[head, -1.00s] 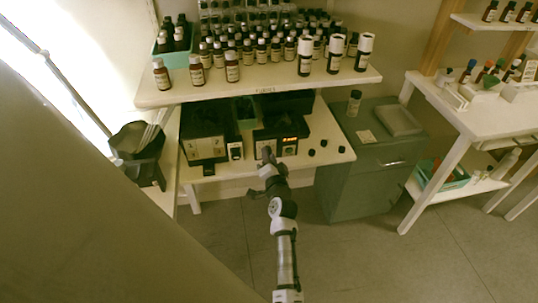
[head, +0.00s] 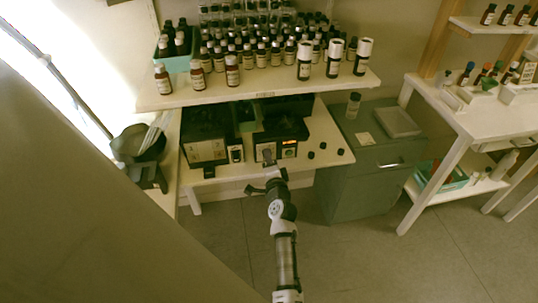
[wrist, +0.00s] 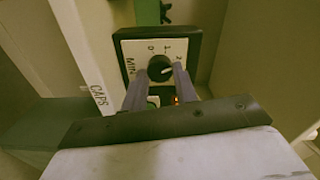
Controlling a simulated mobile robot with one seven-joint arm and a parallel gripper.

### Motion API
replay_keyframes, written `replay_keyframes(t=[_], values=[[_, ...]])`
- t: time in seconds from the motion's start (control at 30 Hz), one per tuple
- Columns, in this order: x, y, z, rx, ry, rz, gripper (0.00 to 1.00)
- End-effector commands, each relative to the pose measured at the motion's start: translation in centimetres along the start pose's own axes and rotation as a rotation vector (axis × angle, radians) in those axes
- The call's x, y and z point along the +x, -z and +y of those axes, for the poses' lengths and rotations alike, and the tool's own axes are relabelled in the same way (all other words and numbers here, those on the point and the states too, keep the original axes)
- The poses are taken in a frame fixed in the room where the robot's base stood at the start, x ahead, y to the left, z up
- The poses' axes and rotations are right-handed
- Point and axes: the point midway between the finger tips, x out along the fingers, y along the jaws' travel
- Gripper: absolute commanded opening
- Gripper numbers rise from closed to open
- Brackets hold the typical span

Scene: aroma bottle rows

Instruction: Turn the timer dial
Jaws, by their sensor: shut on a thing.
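The timer dial (wrist: 158,68) is a round black knob with a pale pointer line, on a white panel (wrist: 135,48) marked 0, 1, 2 and MIN. The pointer line slants toward the right, on the side of the 2. My gripper (wrist: 161,73) has one finger on each side of the knob and is shut on it. In the head view, my gripper (head: 268,160) reaches the front of the black timer unit (head: 283,132) on the lower shelf. The dial itself is hidden there behind my gripper.
An orange lit window (head: 289,143) is right of my gripper. Another black unit (head: 205,138) stands left. Several black caps lie on the lower shelf (head: 335,140). The upper shelf (head: 265,88) with bottles overhangs the units. A grey cabinet (head: 365,170) stands right.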

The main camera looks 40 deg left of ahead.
Motion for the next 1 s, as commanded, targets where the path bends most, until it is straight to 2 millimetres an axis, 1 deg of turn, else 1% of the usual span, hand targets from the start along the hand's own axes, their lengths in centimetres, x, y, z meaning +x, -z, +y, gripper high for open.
replay_keyframes(t=[0.2,0.23,0.37,0.4,0.63,0.77,0.87,1.0], values=[[0.0,0.0,0.1,0.0,-0.001,0.0,0.06],[0.0,0.0,0.1,0.0,-0.001,0.0,0.31],[0.0,0.0,0.1,-0.001,-0.001,0.0,0.48],[0.0,0.0,0.1,-0.001,-0.001,0.0,0.5],[0.0,0.0,0.0,-0.001,0.0,0.0,0.5],[-0.6,0.0,0.1,-0.001,-0.001,0.0,0.5],[-1.8,0.0,0.3,0.0,-0.001,0.001,0.5],[-4.5,0.0,0.5,0.001,-0.001,0.003,0.5]])
